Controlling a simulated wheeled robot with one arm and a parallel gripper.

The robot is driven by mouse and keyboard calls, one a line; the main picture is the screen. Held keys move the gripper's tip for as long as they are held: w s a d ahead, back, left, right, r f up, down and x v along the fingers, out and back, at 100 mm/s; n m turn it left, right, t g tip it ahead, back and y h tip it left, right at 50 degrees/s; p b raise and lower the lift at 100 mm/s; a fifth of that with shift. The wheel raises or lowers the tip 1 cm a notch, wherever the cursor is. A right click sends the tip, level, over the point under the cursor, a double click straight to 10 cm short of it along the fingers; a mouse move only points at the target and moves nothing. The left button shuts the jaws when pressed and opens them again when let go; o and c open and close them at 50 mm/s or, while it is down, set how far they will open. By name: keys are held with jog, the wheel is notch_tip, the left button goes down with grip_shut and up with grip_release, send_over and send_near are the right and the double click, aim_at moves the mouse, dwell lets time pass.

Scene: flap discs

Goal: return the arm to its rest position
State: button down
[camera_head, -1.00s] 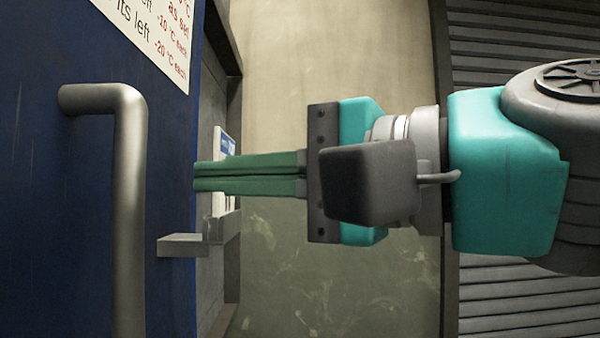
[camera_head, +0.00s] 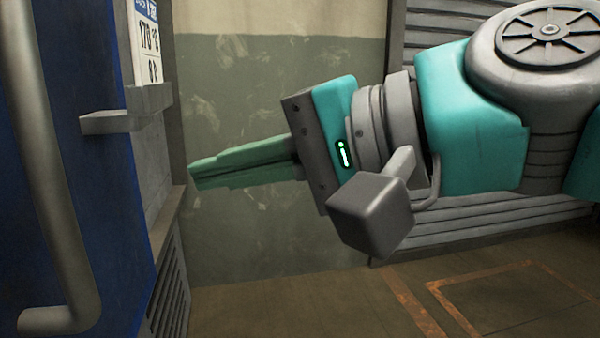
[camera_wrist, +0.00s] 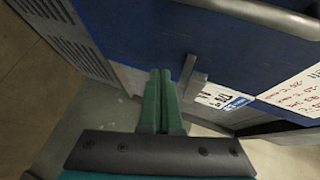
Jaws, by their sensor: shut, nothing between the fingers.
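My gripper (camera_head: 192,174) has long green fingers lying together, shut with nothing between them. In the head view it points left and slightly down, in front of a beige and grey-green wall (camera_head: 270,110). Its fingertips appear just right of the blue cabinet's side. In the wrist view the shut fingers (camera_wrist: 160,75) point toward the blue cabinet (camera_wrist: 150,35). A small grey ledge or latch (camera_wrist: 190,80) shows close beside the fingertips there; I cannot tell the gap. My teal and grey arm fills the right of the head view.
A metal bar handle (camera_head: 45,180) stands on the blue cabinet at the left. A grey ledge (camera_head: 110,122) juts out below a white label (camera_head: 148,45) reading 170 °C. A vent grille (camera_head: 170,300) is low on the cabinet. The brown floor (camera_head: 300,310) has orange markings. Grey slats (camera_head: 470,225) stand behind my arm.

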jog(key=w+d+f+n+g+h+p, duration=0.1)
jog(key=d+f+h, duration=0.25)
jog(key=f, duration=0.75)
jog(key=w+d+f+g+h+p, duration=0.1)
jog(key=w+d+f+h, duration=0.2)
jog(key=f, duration=0.9)
jog(key=s+d+f+n+g+h+p, duration=0.2)
jog(key=s+d+f+g+h, duration=0.3)
jog(key=s+d+f, duration=0.6)
jog(key=d+f+h, duration=0.2)
jog(key=d+f, duration=0.1)
jog(key=d, duration=0.1)
jog(key=shift+s+d+f+p, duration=0.15)
jog(key=shift+d+p, duration=0.1)
jog(key=shift+p, duration=0.05)
jog(key=shift+a, duration=0.1)
